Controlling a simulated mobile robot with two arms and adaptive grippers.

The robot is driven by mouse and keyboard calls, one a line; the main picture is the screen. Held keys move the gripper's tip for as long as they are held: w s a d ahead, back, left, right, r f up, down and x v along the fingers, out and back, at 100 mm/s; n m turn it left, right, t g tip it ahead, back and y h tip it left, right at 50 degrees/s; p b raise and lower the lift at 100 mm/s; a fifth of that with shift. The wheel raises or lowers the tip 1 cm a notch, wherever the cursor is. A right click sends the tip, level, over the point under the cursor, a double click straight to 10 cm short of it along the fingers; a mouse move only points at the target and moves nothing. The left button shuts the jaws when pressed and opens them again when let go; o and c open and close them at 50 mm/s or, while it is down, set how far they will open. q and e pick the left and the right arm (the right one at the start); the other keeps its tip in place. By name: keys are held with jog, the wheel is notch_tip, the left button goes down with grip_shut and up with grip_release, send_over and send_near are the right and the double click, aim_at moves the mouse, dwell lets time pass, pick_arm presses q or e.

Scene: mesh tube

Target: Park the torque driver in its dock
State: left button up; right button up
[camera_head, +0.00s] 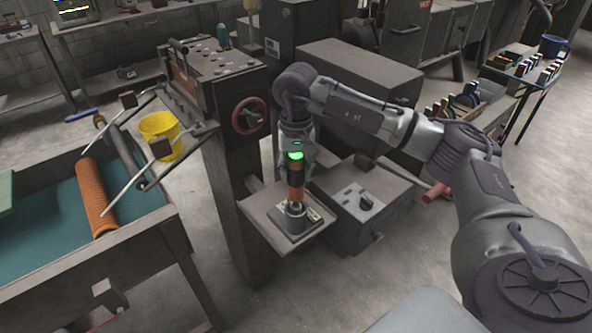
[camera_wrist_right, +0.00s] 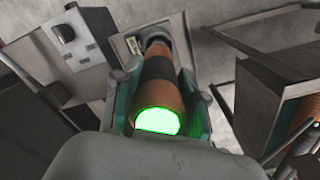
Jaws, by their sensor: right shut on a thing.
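The torque driver (camera_head: 296,180) is an orange-brown cylinder with a dark band and a glowing green top. It stands upright in the head view, its lower end at the metal collar of the dock (camera_head: 292,226). I cannot tell how deep it sits there. My right gripper (camera_head: 295,158) points down and is shut on the driver's upper part. In the right wrist view, the fingers flank the driver (camera_wrist_right: 166,72) below its green end, and the dock (camera_wrist_right: 135,44) shows at its far end. My left gripper is not in view.
The dock rests on a small shelf (camera_head: 258,212) fixed to a machine column with a red handwheel (camera_head: 250,116). A grey box with a knob (camera_head: 366,203) stands close on the right. At left are a bench with an orange mesh tube (camera_head: 95,198) and a yellow bucket (camera_head: 160,128).

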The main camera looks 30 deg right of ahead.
aim_at(296, 157)
jog(key=shift+f+b, duration=2.4)
jog(key=shift+f, duration=0.65)
dwell(2.4)
jog(key=o, duration=1.4)
jog(key=shift+c, duration=0.2)
notch_tip(296, 157, up, 12)
jog(key=shift+r, duration=0.1)
